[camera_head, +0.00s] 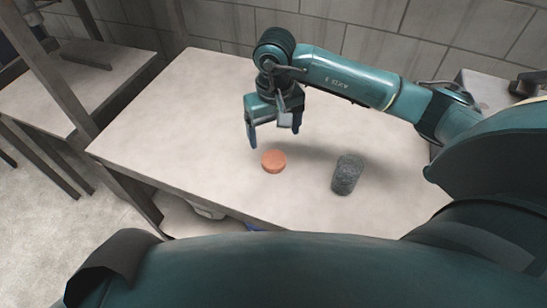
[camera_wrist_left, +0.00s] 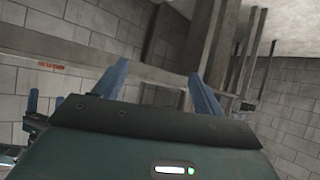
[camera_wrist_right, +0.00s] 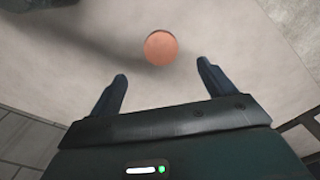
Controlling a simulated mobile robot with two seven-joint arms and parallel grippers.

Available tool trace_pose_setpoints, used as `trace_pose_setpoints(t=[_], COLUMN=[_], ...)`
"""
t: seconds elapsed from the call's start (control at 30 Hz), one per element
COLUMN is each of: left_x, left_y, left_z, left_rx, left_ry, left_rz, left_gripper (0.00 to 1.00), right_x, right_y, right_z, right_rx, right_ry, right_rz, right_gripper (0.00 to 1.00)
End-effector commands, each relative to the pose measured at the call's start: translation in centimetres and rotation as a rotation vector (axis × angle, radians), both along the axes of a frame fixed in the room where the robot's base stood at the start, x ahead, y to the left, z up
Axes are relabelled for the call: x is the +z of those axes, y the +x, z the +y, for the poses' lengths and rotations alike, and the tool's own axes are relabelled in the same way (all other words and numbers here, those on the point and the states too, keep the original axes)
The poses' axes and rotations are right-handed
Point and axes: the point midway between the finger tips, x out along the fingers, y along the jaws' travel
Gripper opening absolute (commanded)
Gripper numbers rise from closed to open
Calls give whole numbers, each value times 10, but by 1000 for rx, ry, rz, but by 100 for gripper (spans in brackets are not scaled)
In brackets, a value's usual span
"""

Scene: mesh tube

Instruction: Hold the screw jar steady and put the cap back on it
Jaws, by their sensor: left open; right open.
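The orange round cap (camera_head: 273,161) lies flat on the light table. It also shows in the right wrist view (camera_wrist_right: 160,48), ahead of the fingertips and between their lines. The dark grey speckled screw jar (camera_head: 347,174) stands upright on the table to the right of the cap, apart from it. In the right wrist view a dark part of the jar (camera_wrist_right: 38,4) shows at the top left edge. My right gripper (camera_head: 273,136) is open and empty, above and behind the cap. My left gripper (camera_wrist_left: 160,78) is open and empty, facing walls and a frame, away from the table; the head view does not show it.
The table (camera_head: 190,120) is clear around the cap and jar. A second table (camera_head: 75,85) with metal posts stands at the left. A tiled wall (camera_head: 350,40) runs behind the table. A grey box (camera_head: 480,88) stands at the back right.

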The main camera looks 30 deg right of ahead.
Motion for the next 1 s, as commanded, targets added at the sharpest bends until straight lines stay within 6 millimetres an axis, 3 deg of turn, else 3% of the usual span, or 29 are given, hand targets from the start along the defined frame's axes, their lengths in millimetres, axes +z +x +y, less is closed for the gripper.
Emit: trace_pose_setpoints(t=[0.2,0.67,0.87,1.0], left_x=[0,3,12,5], left_y=[0,2,2,0], left_z=[4,4,5,7], left_rx=[7,12,17,22], left_ry=[9,5,8,12], left_rz=[8,4,11,24], left_gripper=[70,70,70,70], right_x=[-34,-43,-71,-88], right_y=[0,0,-1,1], right_z=[0,0,2,2], right_rx=[0,-1,-2,0], right_ry=[1,1,2,1], right_rz=[1,0,5,0], right_gripper=[82,82,82,82])
